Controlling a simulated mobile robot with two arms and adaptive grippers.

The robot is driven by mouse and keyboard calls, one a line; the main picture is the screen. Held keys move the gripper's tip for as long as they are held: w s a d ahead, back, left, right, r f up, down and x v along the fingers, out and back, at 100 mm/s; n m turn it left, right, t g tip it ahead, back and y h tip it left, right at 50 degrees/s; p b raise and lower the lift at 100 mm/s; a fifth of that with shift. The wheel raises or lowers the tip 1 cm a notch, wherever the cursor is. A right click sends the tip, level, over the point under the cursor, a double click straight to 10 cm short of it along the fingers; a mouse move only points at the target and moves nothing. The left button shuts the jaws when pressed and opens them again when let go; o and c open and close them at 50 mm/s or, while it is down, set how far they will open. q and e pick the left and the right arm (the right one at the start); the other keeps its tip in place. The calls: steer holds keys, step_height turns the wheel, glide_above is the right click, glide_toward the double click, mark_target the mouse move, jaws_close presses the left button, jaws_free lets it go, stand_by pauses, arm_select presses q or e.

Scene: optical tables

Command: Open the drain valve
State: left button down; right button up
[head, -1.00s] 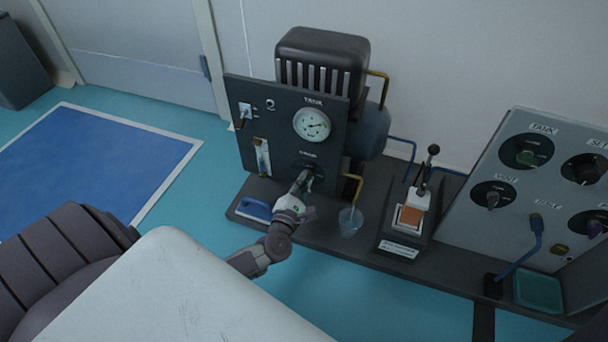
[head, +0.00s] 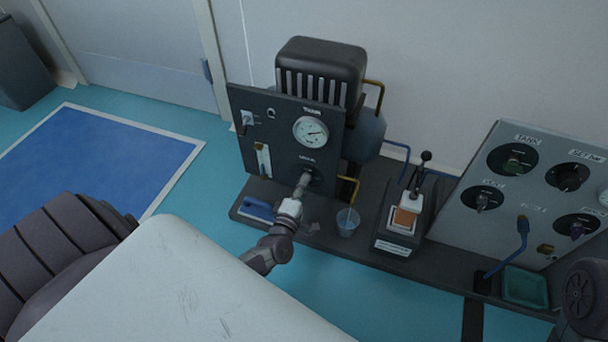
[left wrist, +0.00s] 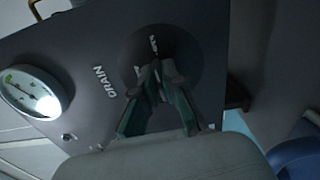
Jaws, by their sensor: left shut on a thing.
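The drain valve (head: 316,174) sits low on the dark front panel, under the gauge; it has a dark round plate. My left gripper (head: 305,180) reaches up to it from below. In the left wrist view the plate (left wrist: 190,62) lies beside the "DRAIN" label, and the two green-grey fingers of my left gripper (left wrist: 157,70) come together at its middle, shut on the valve's knob. The fingertips hide most of the knob, so its angle is hard to read. My right gripper is not in view.
The gauge (head: 310,131) is above the valve. A clear cup (head: 347,222) stands under a yellow spout (head: 350,190) at the right. A blue-handled item (head: 258,210) lies on the bench at the left. A grey knob panel (head: 530,230) stands farther right.

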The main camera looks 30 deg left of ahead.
arm_select(q)
steer(key=shift+d+m, duration=0.1)
steer(key=shift+m, duration=0.4)
steer(key=c, duration=1.3)
jaws_free()
steer(key=shift+o, duration=0.2)
steer(key=v, duration=0.7)
steer(key=shift+s, duration=0.25)
